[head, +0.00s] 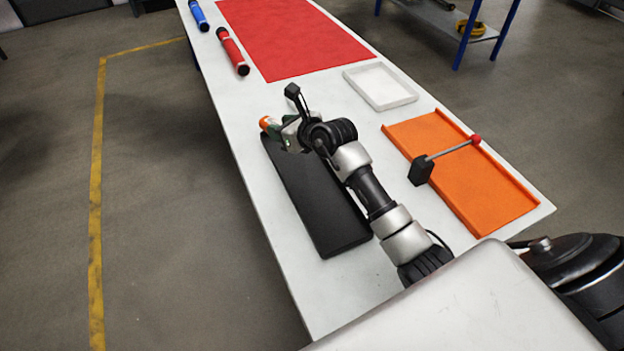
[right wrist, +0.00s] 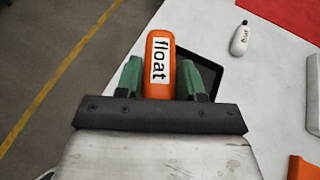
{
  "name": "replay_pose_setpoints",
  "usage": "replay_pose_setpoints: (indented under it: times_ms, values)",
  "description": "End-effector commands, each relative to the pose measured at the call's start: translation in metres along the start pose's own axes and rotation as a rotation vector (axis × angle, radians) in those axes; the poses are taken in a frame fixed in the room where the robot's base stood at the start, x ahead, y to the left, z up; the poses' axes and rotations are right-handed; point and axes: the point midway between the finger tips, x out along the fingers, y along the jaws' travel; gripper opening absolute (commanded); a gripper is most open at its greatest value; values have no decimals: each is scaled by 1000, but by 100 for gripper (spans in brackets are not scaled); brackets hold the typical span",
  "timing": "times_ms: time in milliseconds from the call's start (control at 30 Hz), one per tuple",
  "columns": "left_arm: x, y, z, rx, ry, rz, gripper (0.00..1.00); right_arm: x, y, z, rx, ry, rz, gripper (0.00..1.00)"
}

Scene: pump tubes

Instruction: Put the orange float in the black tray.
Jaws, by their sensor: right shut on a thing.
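The orange float (right wrist: 160,52), with a white label reading "float", is between the green fingers of my right gripper (right wrist: 161,82), which is shut on it. In the head view the float's orange end (head: 266,123) shows just left of my right gripper (head: 287,130), at the far end of the black tray (head: 312,200). The black tray lies flat on the white table, its visible part bare. Its corner (right wrist: 210,72) shows behind the float in the right wrist view. Whether the float touches the tray I cannot tell. My left gripper is out of view.
A white labelled float (right wrist: 239,40) lies on the table. A white tray (head: 367,92) and an orange tray (head: 489,215) with a red-ended rod (head: 450,151) across it are on the right. A red mat (head: 290,40), red tube (head: 232,52) and blue tube (head: 199,15) are farther back.

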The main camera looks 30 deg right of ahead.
Motion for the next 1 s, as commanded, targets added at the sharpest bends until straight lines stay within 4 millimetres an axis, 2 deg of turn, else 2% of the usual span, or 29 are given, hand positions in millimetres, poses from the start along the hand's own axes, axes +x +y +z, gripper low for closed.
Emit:
replay_pose_setpoints:
  times_ms: [167,400,600,733,900,1000]
  values:
    - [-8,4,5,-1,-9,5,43,-18,-1,-25,3,7,-7,14]
    - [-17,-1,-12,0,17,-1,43,-56,0,-76,2,7,-6,14]
    - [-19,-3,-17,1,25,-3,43,-76,0,-102,2,1,-6,14]
    - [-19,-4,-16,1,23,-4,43,-77,-1,-110,0,1,-5,14]
    - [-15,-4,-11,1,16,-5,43,-67,0,-135,1,2,-5,14]
    - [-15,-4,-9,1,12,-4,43,-64,-1,-142,1,1,-5,14]
